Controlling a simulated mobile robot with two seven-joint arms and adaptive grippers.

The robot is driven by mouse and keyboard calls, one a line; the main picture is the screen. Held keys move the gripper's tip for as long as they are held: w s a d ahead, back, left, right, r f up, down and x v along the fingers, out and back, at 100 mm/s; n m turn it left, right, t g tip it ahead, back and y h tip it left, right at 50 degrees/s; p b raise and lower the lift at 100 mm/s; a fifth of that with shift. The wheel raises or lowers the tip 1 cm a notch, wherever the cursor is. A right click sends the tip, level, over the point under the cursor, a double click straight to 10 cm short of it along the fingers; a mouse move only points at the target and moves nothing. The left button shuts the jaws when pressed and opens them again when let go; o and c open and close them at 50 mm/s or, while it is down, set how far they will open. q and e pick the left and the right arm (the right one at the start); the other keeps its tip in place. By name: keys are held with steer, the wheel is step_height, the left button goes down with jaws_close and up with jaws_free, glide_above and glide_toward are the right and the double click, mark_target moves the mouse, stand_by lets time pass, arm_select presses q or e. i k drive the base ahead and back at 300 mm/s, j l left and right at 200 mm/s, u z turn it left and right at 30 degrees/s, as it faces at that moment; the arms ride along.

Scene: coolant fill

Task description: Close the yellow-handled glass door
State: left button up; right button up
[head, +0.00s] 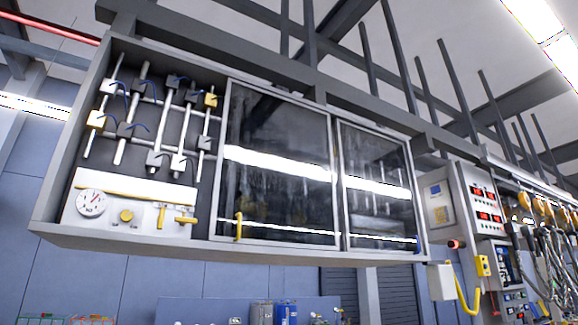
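The yellow-handled glass door (280,150) is a dark, reflective framed pane in the middle of a long grey wall cabinet (130,242). Its small upright yellow handle (238,227) sits at the pane's lower left corner. To the left of this door the cabinet front is uncovered, and pipes with valve blocks (125,130) show inside. A second glass pane (378,185) stands to the right, with a small blue piece (418,243) at its lower right corner. Neither of my grippers is in view.
In the uncovered left part, a white panel (118,186) carries a round gauge (91,203), a yellow knob and a yellow lever (186,220). A control panel (480,205) and hanging cables stand right of the cabinet. Blue cylinders (287,313) stand below.

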mark_target(216, 194)
steer(key=i+l+u, duration=0.1)
steer(key=i+l, duration=0.15)
steer(key=i+l+u, duration=0.1)
steer(key=i+l, duration=0.2)
steer(key=i+l+u, duration=0.1)
steer(key=l, duration=0.3)
steer(key=i+l+u, duration=0.1)
steer(key=i+l, duration=0.25)
steer(key=i+l+u, duration=0.1)
steer(key=l, duration=0.3)
steer(key=i+l+u, duration=0.1)
steer(key=i+l, duration=0.25)
steer(key=i+l+u, duration=0.1)
steer(key=l, duration=0.4)
steer(key=i, duration=0.05)
